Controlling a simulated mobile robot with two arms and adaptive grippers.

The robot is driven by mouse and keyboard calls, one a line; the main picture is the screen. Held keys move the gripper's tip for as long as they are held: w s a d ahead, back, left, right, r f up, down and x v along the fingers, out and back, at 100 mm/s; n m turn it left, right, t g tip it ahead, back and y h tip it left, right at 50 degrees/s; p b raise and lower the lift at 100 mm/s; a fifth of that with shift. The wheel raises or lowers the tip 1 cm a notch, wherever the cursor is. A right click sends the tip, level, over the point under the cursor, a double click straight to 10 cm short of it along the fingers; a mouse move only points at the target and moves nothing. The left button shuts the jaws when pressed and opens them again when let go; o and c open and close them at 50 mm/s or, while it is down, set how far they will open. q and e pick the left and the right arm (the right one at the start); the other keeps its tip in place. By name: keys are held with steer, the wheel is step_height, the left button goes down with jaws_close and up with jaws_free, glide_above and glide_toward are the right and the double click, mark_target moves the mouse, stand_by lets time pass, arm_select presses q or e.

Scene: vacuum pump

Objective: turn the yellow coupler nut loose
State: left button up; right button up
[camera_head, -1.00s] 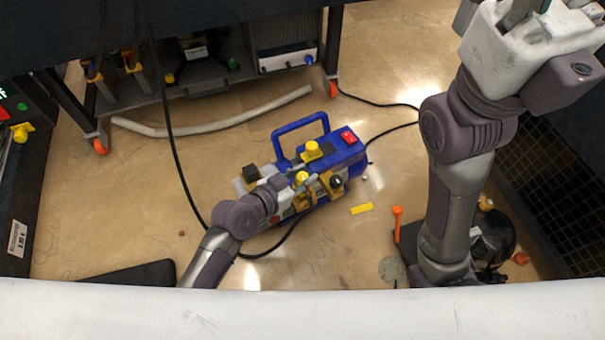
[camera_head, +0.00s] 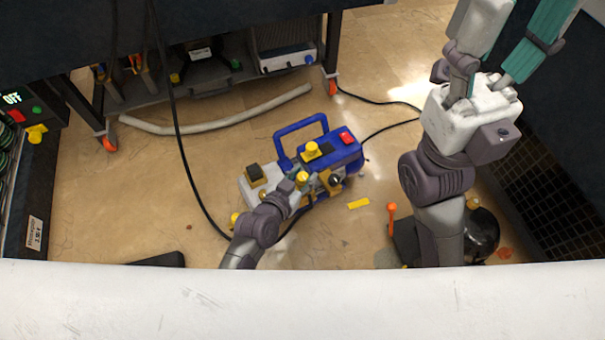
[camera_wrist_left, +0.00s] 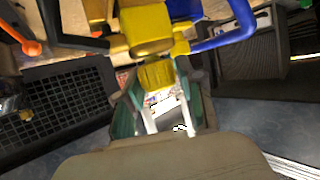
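The blue-and-grey vacuum pump (camera_head: 345,153) stands on the floor at the centre of the head view. My left gripper (camera_head: 296,182) is at its near side, beside a yellow fitting (camera_head: 303,177). In the left wrist view the ribbed yellow coupler nut (camera_wrist_left: 157,75) sits between the tips of my left gripper (camera_wrist_left: 158,84), below a larger yellow part (camera_wrist_left: 146,30). I cannot tell whether the fingers touch the nut. My right gripper (camera_head: 510,35) is raised at the top right, its fingers spread and empty; their tips are cut off.
A yellow strip (camera_head: 358,204) and an orange tool (camera_head: 391,220) lie right of the pump. A black cable (camera_head: 180,160) runs past its left. A pale hose (camera_head: 215,124) lies behind it. A wheeled workbench (camera_head: 335,60) stands at the back.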

arm_select(q)
steer(key=shift+o, duration=1)
steer(key=v, duration=1.2)
